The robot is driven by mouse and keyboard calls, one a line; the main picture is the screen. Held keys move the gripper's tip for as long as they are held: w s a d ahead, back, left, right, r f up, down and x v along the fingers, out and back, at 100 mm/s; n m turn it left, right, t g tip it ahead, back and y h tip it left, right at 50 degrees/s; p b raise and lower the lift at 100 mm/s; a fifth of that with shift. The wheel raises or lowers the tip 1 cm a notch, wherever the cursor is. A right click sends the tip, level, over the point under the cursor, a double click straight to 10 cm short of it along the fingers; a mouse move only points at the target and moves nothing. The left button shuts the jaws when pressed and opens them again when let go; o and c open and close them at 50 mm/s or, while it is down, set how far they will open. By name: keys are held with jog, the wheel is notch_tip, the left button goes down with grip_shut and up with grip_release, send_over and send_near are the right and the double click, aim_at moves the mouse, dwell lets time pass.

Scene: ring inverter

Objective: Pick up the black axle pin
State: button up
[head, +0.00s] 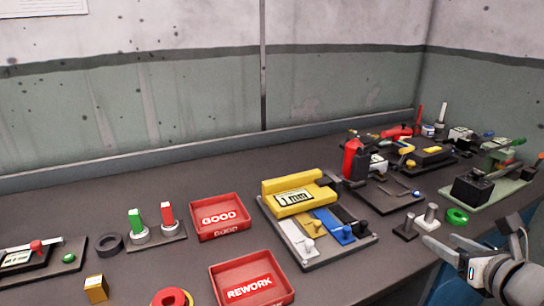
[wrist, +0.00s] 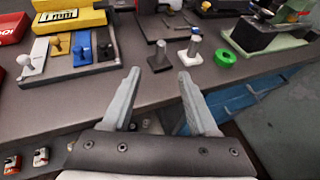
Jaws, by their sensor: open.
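My gripper (head: 468,229) is open and empty, right of the black pin in the head view. In the wrist view both fingers (wrist: 158,73) are apart and point towards the pins.
A green ring (head: 457,216) lies right of the pins. A tray (head: 310,262) with white, blue and black slots and a yellow gauge block (head: 295,197) is to the left. Red GOOD (head: 219,217) and REWORK (head: 251,280) bins lie further left. The bench's front edge is close.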

aim_at(411, 223)
jog(key=p+x, duration=0.3)
jog(key=x, duration=0.1)
jog(key=shift+r, duration=0.1)
jog(key=x, duration=0.2)
jog(key=b+x, duration=0.1)
jog(key=x, duration=0.1)
jog(key=b+x, duration=0.1)
jog(key=x, duration=0.1)
jog(key=shift+w+f, duration=0.2)
jog(key=shift+f, duration=0.2)
jog(key=shift+b+x, duration=0.75)
jog(key=shift+x, duration=2.45)
jog(key=shift+r, duration=0.2)
grip_shut()
